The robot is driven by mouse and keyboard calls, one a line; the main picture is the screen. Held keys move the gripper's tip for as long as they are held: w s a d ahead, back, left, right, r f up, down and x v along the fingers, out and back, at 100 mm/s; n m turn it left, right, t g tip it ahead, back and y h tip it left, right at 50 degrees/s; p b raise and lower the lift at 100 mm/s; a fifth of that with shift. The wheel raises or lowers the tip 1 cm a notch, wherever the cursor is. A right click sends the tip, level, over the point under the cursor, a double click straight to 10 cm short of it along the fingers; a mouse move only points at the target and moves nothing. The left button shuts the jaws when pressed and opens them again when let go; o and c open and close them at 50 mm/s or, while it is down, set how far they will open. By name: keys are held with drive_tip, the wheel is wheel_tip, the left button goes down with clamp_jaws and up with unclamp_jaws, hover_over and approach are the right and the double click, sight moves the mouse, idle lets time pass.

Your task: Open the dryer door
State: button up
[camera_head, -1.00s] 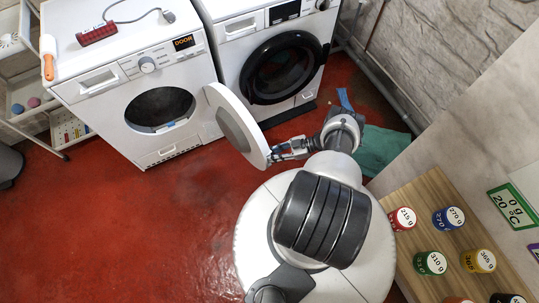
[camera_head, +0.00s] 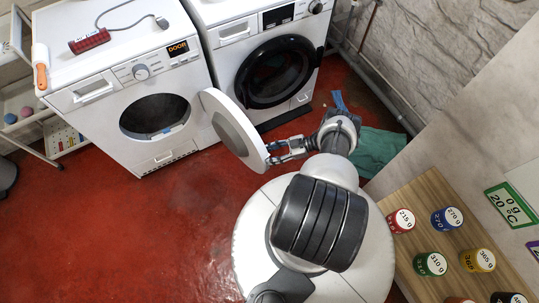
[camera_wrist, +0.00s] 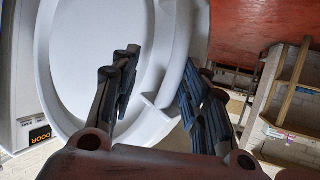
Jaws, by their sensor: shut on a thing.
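The dryer (camera_head: 130,90) is the left white machine, and its display reads DOOR. Its round white door (camera_head: 232,128) stands swung wide open, clear of the dark drum opening (camera_head: 155,117). My gripper (camera_head: 272,152) is at the door's free edge, on the side away from the dryer. In the wrist view, the fingers (camera_wrist: 160,95) straddle the door's rim, one on the inner face and one on the outer side. The door (camera_wrist: 95,60) fills the left of that view. My gripper is shut on the rim; the exact contact is partly hidden.
A second white machine with a dark round door (camera_head: 277,70) stands to the right of the dryer. A wooden shelf with several coloured weight cans (camera_head: 430,264) is at lower right. A teal cloth (camera_head: 378,150) lies by the wall. The red floor at left is free.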

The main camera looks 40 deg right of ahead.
drive_tip(key=v, duration=1.1)
drive_tip(key=shift+s, duration=0.15)
